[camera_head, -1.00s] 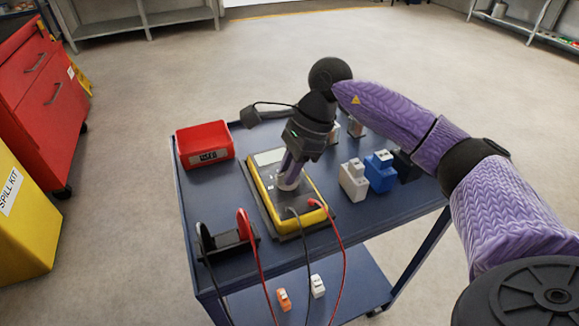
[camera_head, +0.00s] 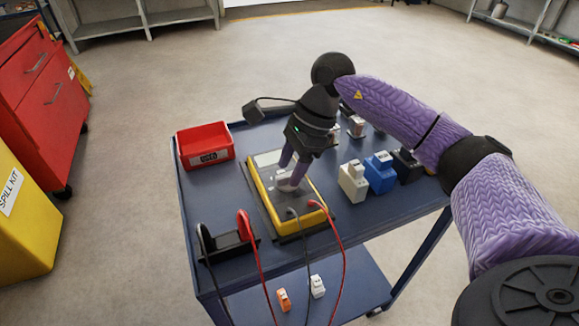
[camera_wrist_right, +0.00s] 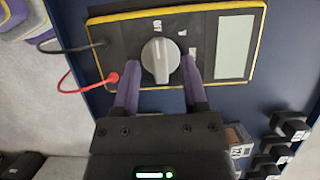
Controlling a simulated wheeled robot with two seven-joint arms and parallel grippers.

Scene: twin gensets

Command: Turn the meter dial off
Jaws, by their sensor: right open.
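The meter (camera_head: 263,202) is a yellow-edged box with a dark face, lying on the blue cart top. Its grey round dial (camera_wrist_right: 160,60) shows clearly in the right wrist view, with the pointer ridge running up and down in that picture. My right gripper (camera_head: 287,183) reaches down over the meter. In the right wrist view its two purple fingers (camera_wrist_right: 160,62) are open, one on each side of the dial; I cannot tell if they touch it. The meter's pale screen (camera_wrist_right: 236,46) is to the right of the dial there. My left gripper is not in view.
Red and black leads plug into the meter's near end and hang over the cart edge by a black holder (camera_head: 226,246). A red bin (camera_head: 205,146) sits at the left of the cart top (camera_head: 210,185). White and blue blocks (camera_head: 380,172) stand to the right.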

